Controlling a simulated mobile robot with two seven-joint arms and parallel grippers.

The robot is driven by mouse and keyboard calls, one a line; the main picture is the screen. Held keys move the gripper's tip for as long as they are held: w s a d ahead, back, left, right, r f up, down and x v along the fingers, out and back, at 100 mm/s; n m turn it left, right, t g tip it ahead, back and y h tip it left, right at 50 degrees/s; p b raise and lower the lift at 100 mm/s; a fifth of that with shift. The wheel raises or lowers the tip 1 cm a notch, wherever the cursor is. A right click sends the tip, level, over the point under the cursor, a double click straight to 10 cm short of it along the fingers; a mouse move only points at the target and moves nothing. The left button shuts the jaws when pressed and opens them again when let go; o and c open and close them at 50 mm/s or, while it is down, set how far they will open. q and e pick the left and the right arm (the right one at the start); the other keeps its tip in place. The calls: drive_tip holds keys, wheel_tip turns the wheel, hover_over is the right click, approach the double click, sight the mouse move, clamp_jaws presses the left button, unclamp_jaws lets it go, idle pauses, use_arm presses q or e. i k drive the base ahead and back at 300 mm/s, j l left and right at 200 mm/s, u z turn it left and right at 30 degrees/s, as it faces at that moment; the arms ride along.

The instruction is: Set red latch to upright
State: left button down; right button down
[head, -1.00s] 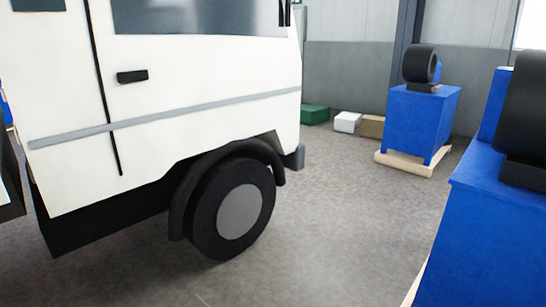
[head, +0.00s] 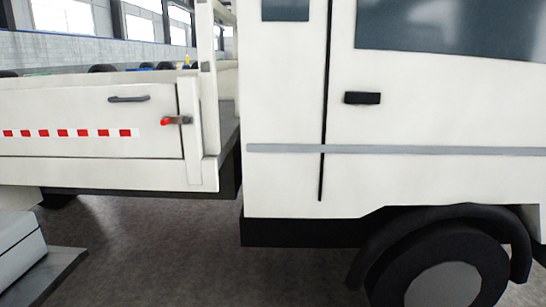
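The red latch (head: 167,121) is a small red-tipped handle at the right end of the truck bed's white side panel (head: 90,105). It lies roughly level, its red end to the left and a dark grey part to the right at the white corner post (head: 190,130). A dark grab handle (head: 129,99) sits up and left of it. Neither of my grippers is in view.
The white truck cab (head: 290,110) fills the right, with a black front wheel (head: 440,270) below. A white and grey object (head: 20,250) stands at the lower left. Bare grey floor (head: 140,250) lies in front of the truck bed.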

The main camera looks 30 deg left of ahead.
sight(187, 119)
drive_tip(key=i+j+u, duration=0.1)
drive_tip(key=i+u, duration=0.3)
drive_tip(key=i+j+u, duration=0.1)
drive_tip(key=u, duration=0.3)
drive_tip(key=i+l+u, duration=0.1)
drive_tip(key=i+u, duration=0.8)
drive_tip(key=i, duration=0.3)
drive_tip(key=u, duration=1.55)
